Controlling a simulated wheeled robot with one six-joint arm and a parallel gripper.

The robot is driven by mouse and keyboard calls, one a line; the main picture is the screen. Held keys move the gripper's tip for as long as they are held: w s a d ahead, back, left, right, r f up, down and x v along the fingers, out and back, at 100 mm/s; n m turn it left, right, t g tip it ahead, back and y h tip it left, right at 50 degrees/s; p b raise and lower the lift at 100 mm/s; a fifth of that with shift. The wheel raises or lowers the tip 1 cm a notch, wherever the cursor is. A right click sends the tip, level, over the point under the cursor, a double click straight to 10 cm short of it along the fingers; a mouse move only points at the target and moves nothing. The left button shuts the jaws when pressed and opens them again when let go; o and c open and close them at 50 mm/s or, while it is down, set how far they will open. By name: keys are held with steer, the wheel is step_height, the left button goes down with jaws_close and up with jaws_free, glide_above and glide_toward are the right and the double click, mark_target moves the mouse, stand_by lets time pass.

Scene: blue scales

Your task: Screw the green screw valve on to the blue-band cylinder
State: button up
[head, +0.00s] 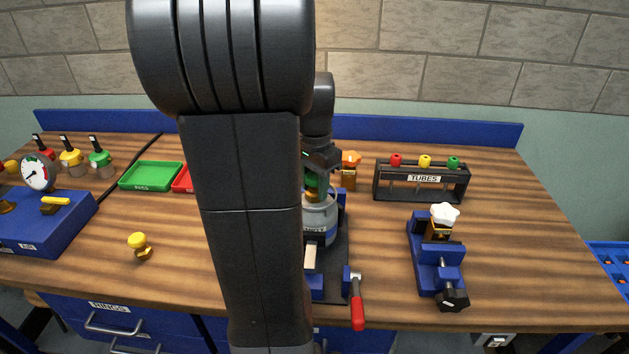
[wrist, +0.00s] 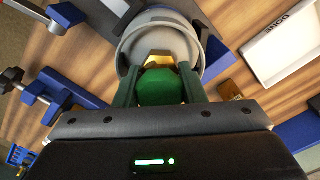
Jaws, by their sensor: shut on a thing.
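The blue-band cylinder (head: 321,222) is light grey and stands upright in a blue clamp fixture (head: 316,289), partly hidden behind my arm. The green screw valve (wrist: 162,88) has a green knob on a brass body (wrist: 152,57). My gripper (head: 314,172) is right above the cylinder, with its two fingers shut on the sides of the green knob. In the wrist view, the brass end sits inside the cylinder's round collar (wrist: 126,48). I cannot tell whether the threads are engaged.
A vise (head: 437,270) with a white-knobbed valve and a tubes rack (head: 422,178) stand on the right. An orange valve (head: 349,168) is close behind the cylinder. A yellow valve (head: 139,245) lies at left, near a green tray (head: 152,187). A red handle (head: 358,310) projects in front.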

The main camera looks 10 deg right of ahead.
mark_target(314, 175)
steer(key=shift+m, duration=0.8)
steer(key=o, duration=1.1)
steer(key=shift+o, duration=0.2)
step_height(314, 175, up, 14)
steer(key=shift+f, duration=0.2)
step_height(314, 175, down, 14)
steer(key=shift+r, duration=0.1)
steer(key=shift+s+a+n+b, duration=0.1)
steer(key=shift+n+b, duration=0.3)
steer(key=shift+n, duration=1.2)
